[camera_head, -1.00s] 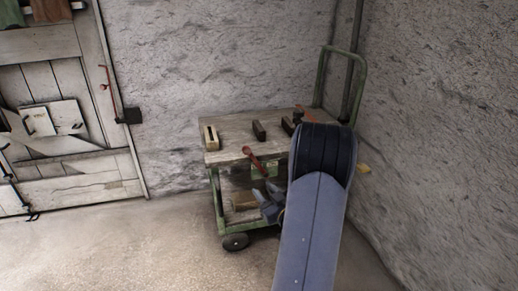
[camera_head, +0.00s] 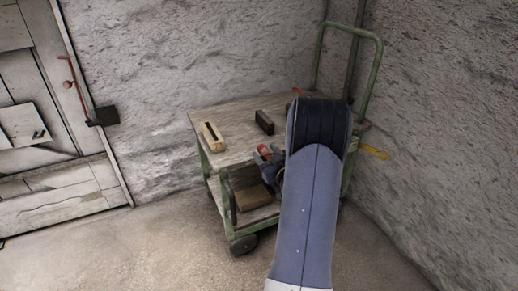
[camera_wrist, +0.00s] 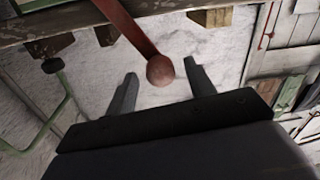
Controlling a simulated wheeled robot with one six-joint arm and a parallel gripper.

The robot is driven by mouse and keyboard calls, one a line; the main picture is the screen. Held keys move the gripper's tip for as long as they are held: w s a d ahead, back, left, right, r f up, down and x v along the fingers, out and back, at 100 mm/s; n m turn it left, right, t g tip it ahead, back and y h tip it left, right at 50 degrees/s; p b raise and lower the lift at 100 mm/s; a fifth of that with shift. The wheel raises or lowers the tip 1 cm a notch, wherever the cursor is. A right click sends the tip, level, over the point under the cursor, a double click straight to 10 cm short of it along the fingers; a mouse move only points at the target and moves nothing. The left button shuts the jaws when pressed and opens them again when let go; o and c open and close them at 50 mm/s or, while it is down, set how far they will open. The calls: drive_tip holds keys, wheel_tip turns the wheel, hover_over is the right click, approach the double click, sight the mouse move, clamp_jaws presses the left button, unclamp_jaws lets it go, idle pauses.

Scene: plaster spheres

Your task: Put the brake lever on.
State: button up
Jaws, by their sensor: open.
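The brake lever (camera_wrist: 139,30) is a rusty red bar with a round knob (camera_wrist: 160,70) in the wrist view. In the head view, only a bit of its red end (camera_head: 264,149) shows at the front edge of the cart top. My gripper (camera_wrist: 160,68) is open, with one finger on each side of the knob in the wrist view. Neither finger visibly touches it. In the head view my gripper (camera_head: 270,160) is at the cart's front edge, partly hidden by my arm. The lever's base is hidden there.
The green-framed cart (camera_head: 200,122) has a worn wooden top and stands in a corner of rough walls. A pale wooden block (camera_head: 212,136) and a dark block (camera_head: 264,122) lie on it. Bare floor (camera_head: 150,245) is free to the left.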

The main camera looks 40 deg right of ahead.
sight(260, 148)
drive_tip(key=shift+w+d, duration=0.2)
drive_tip(key=shift+w, duration=0.85)
drive_tip(key=shift+w+d, duration=0.2)
drive_tip(key=shift+w, duration=0.85)
drive_tip(key=shift+c, duration=0.2)
clamp_jaws()
